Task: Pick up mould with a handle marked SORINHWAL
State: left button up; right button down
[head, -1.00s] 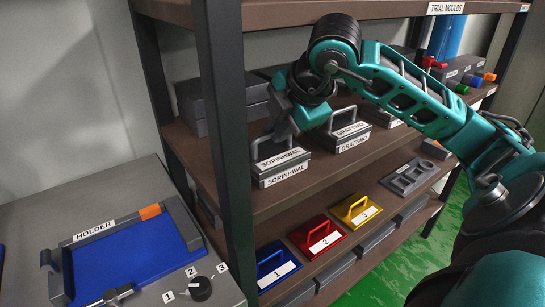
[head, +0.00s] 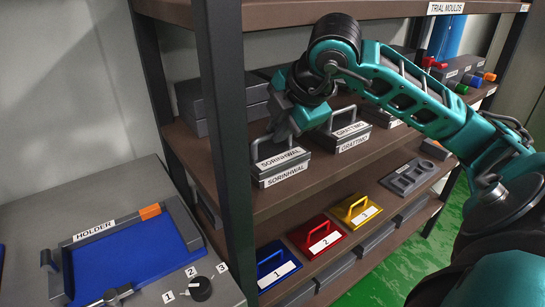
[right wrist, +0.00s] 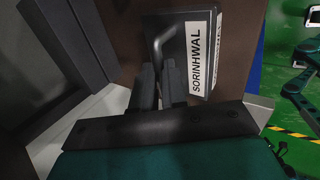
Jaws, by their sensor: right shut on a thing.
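The grey mould marked SORINHWAL (head: 279,167) sits on the middle shelf near the dark front post, with its label facing out. It also shows in the right wrist view (right wrist: 180,75). Its bar handle (head: 264,143) rises from the top. My right gripper (head: 272,133) comes down over the handle from above. In the right wrist view, my right gripper's dark fingers (right wrist: 172,80) are close together at the handle, shut on it. The exact contact is partly hidden. My left gripper is not in view.
A mould marked GRATTINO (head: 347,140) stands close to the right. Grey blocks (head: 222,105) are stacked behind. The shelf post (head: 222,150) is just left. Blue, red and yellow handled plates (head: 320,235) lie on the lower shelf. A blue holder (head: 130,260) lies on the bench at left.

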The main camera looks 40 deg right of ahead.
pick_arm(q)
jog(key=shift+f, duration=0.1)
pick_arm(e)
jog(key=shift+w+r, duration=0.1)
jog(key=shift+r, duration=0.1)
jog(key=shift+s+f, duration=0.1)
jog(key=shift+s, duration=0.15)
jog(key=shift+s+b, duration=0.6)
jog(key=shift+b, duration=0.05)
jog(key=shift+s+a+b, duration=0.1)
jog(key=shift+s+b, duration=0.3)
jog(key=shift+s, duration=0.3)
jog(key=shift+s+a+b, duration=0.1)
jog(key=shift+s+b, duration=0.35)
jog(key=shift+s, duration=0.15)
jog(key=shift+s+a+b, duration=0.1)
jog(key=shift+s+b, duration=0.5)
jog(key=shift+s, duration=0.35)
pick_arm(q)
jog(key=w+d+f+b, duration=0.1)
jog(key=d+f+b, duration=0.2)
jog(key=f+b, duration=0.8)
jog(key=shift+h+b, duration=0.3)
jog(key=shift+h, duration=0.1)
pick_arm(e)
jog(key=s+a, duration=0.1)
jog(key=s, duration=1)
jog(key=shift+s+a, duration=0.15)
jog(key=shift+s, duration=0.2)
